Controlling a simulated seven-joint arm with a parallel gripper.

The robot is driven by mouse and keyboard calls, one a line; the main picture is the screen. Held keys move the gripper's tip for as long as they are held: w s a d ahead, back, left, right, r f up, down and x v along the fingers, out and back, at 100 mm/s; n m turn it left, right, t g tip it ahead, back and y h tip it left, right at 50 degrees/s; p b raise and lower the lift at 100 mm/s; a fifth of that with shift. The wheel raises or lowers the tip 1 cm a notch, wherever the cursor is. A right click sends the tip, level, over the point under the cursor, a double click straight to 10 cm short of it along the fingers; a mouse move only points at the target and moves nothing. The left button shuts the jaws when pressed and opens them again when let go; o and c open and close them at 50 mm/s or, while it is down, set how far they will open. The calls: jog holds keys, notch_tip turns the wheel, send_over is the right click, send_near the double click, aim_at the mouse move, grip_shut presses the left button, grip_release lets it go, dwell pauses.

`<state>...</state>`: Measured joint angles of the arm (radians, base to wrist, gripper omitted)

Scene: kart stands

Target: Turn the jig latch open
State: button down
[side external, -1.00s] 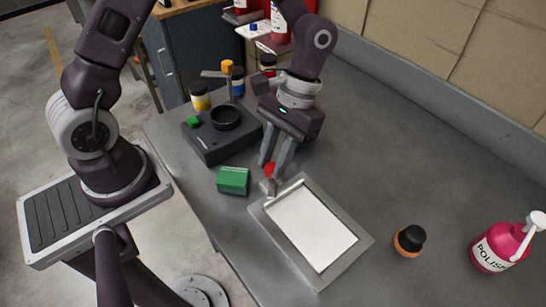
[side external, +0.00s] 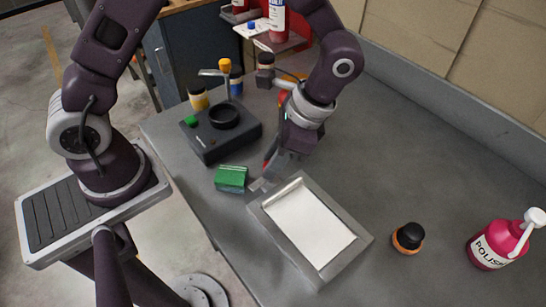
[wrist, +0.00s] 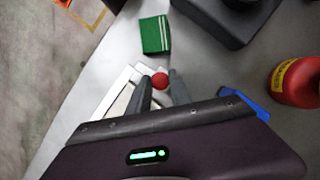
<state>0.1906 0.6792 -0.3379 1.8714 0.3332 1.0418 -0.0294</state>
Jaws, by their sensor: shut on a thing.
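The jig (side external: 335,262) is a grey frame around a white panel, lying flat on the bench. Its latch (side external: 258,185) is a small grey piece at the frame's upper-left corner, with a red knob (wrist: 160,81). My gripper (wrist: 162,79) is shut on the red knob, one finger on each side of it. In the side view my gripper (side external: 270,168) leans down from the upper right and hides most of the knob. Part of the jig also shows in the wrist view (wrist: 118,95), largely behind my gripper.
A green block (side external: 231,179) sits close left of the latch. A dark box with a round black cup (side external: 222,116) stands behind it. A black-and-orange jar (side external: 408,237) and a pink polish bottle (side external: 492,245) stand right of the jig. The bench behind the jar is clear.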

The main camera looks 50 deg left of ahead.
jog(key=shift+m, duration=0.6)
jog(key=c, duration=1.2)
grip_release()
jog(key=shift+t, duration=0.3)
jog(key=v, duration=0.7)
jog(key=shift+d, duration=0.1)
